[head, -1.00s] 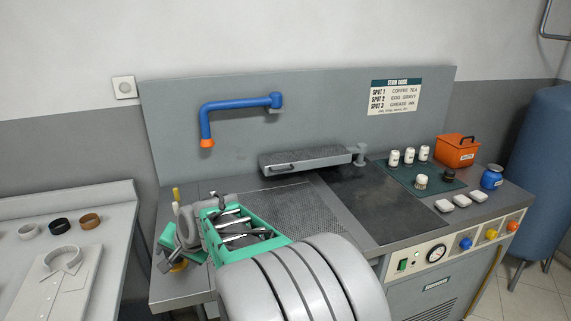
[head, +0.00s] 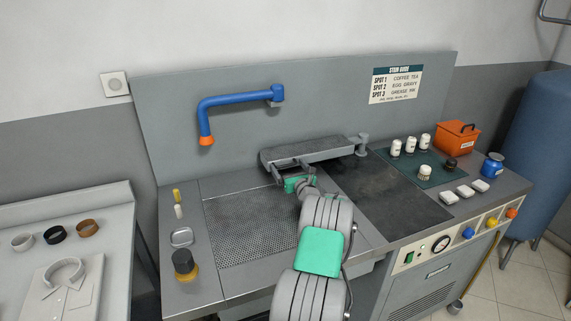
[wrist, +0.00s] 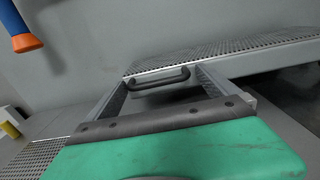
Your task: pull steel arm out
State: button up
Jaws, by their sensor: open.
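The steel arm (head: 312,149) is a long grey perforated board at the back of the worktop, along the back panel. Its right end meets a grey post (head: 362,146). A dark bar handle (wrist: 160,78) sits on its near left end, seen in the wrist view. My gripper (head: 291,168) is open at that left end, reaching toward the back. In the wrist view, its two fingers lie either side of the handle, with a gap showing. The head view hides most of the handle behind my gripper.
A blue pipe with an orange nozzle (head: 205,140) hangs at upper left. Bottles (head: 396,148) and white blocks (head: 465,193) stand to the right. A dark-capped jar (head: 184,264) is at front left. The perforated plate (head: 240,230) below is clear.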

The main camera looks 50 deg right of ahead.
jog(key=shift+w+d, duration=0.35)
jog(key=shift+w, duration=0.3)
jog(key=shift+c, duration=0.5)
